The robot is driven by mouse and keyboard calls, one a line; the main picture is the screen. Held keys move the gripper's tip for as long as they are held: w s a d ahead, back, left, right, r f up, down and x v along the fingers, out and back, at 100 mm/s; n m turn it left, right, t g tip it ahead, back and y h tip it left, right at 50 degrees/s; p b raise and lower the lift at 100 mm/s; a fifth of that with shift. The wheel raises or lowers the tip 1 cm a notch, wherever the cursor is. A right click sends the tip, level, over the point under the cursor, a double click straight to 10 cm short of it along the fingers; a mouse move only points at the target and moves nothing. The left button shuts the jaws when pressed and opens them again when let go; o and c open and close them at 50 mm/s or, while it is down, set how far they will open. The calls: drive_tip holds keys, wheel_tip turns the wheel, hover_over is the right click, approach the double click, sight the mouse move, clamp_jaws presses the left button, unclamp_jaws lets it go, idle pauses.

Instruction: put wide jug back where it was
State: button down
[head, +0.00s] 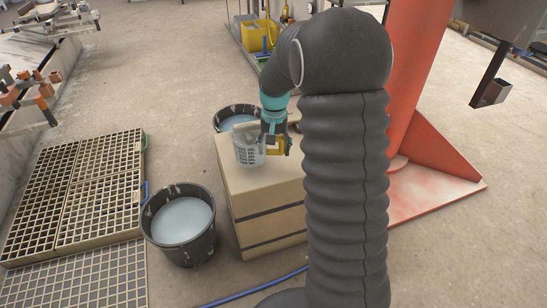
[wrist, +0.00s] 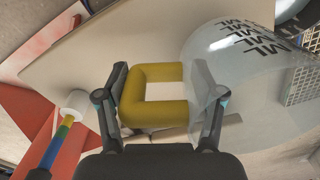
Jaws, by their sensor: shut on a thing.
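The wide jug (head: 246,151) is clear, with dark printed marks and a mustard-yellow handle. In the head view it is upright at the top of the cardboard-coloured block (head: 275,178); I cannot tell whether its base touches the surface. My gripper (head: 274,138) is at its right side, on the handle. In the wrist view the handle (wrist: 155,72) lies between the two fingers of my gripper (wrist: 160,105), which is shut on it. The jug's clear body (wrist: 245,75) is to the right there, partly behind the right finger.
A black bucket of pale liquid (head: 181,222) stands left of the block, and another bucket (head: 237,111) behind it. Floor grating (head: 85,190) lies at left. A red-orange column (head: 410,95) rises at right. A blue hose (head: 258,287) crosses the floor in front.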

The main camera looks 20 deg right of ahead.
drive_tip(key=shift+f, duration=2.05)
drive_tip(key=shift+f, duration=0.15)
drive_tip(key=shift+c, duration=0.7)
unclamp_jaws()
